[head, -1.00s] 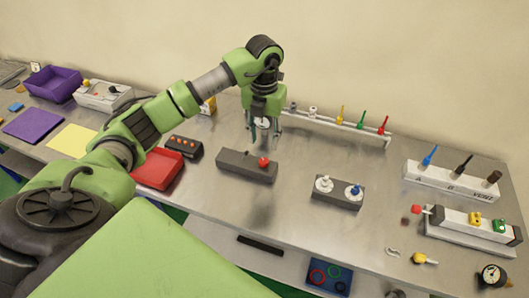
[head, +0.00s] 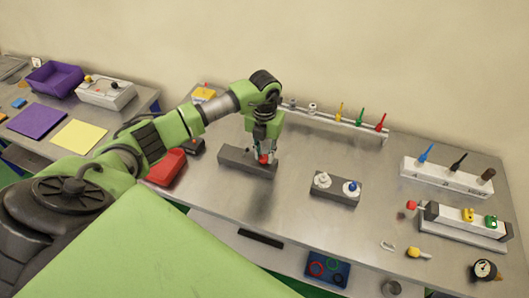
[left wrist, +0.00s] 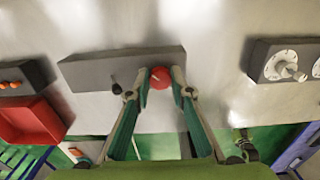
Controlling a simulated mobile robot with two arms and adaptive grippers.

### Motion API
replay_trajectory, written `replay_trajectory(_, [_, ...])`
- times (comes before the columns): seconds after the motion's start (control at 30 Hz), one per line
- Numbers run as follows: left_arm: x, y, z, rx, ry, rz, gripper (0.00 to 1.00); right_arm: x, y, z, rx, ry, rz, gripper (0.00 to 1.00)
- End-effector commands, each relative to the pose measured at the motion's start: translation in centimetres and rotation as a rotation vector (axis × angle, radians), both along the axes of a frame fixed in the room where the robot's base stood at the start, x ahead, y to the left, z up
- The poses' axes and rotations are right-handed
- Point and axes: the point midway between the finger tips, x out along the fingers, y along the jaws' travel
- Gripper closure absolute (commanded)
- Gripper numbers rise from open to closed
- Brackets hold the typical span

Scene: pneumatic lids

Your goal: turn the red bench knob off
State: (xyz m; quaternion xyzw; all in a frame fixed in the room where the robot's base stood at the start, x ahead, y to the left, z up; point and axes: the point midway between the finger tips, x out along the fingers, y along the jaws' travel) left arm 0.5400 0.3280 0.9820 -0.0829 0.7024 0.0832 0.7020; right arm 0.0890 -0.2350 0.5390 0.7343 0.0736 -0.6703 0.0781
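The red bench knob (head: 263,158) sits on the right part of a dark grey block (head: 236,160) on the metal bench. My left gripper (head: 264,152) is down over the red knob. In the left wrist view its fingertips (left wrist: 160,72) lie either side of the knob, open, with little gap; contact cannot be made out. My right gripper is not in view.
A grey block with white and blue knobs (head: 336,187) stands to the right. A red tray (head: 167,165) is to the left. A rack of coloured tools (head: 335,122) stands behind. The bench in front of the knob's block is clear.

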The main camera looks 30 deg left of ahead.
Motion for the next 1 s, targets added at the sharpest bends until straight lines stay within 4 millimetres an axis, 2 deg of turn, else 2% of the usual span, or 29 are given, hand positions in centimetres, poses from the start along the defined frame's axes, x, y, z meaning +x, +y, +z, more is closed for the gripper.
replay_trajectory(0.27, [0.0, 0.0, 0.0, 0.0, -0.001, -0.011, 1.0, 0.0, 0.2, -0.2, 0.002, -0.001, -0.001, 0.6])
replay_trajectory(0.47, [0.1, 0.1, -0.2, 0.001, -0.002, -0.078, 1.0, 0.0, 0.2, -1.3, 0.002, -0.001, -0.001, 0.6])
replay_trajectory(1.0, [0.2, -0.1, -0.4, 0.003, -0.005, -0.537, 1.0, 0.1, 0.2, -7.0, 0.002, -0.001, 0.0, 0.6])
